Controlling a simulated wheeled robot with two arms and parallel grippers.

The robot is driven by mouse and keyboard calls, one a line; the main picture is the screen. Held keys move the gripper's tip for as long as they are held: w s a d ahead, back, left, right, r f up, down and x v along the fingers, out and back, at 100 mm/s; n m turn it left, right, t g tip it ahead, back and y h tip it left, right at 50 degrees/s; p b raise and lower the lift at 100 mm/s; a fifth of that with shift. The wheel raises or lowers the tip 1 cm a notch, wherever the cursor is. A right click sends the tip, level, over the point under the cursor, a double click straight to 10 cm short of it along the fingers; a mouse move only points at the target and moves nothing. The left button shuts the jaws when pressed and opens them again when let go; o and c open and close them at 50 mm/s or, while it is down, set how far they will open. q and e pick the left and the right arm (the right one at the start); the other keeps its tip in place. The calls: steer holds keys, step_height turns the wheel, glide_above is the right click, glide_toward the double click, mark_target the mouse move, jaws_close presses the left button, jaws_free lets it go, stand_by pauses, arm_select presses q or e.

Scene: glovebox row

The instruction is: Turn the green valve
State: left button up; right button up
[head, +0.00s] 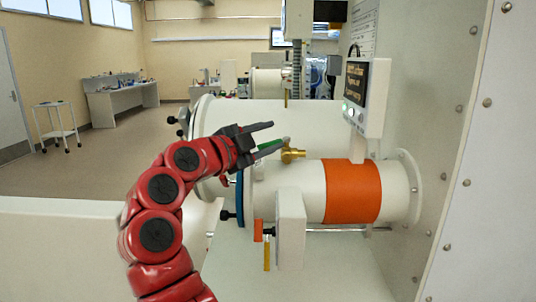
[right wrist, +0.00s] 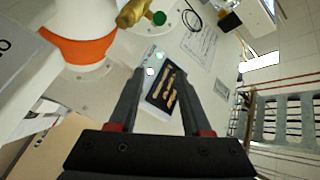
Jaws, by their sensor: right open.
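The green valve handle (head: 270,145) sits on a brass valve body (head: 293,155) on top of a white horizontal cylinder (head: 290,185). My right gripper (head: 275,139), on the red arm, is open, with its jaws pointing right. In the head view the green handle shows between or behind its fingers; contact cannot be told. In the right wrist view the open fingers (right wrist: 162,62) are empty. There the green handle end (right wrist: 158,18) and brass body (right wrist: 132,12) lie beyond the fingertips, toward the top. My left gripper is not in view.
An orange band (head: 352,191) wraps the cylinder. A display box (head: 367,97) stands above it, near the riveted white wall (head: 490,150) at right. A larger white cylinder (head: 290,118) lies behind. Open floor (head: 115,165), a workbench (head: 122,100) and a cart (head: 55,125) are at left.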

steer(key=s+b, duration=0.1)
steer(key=s, duration=0.9)
steer(key=shift+r+b, duration=0.35)
steer(key=shift+r, duration=0.1)
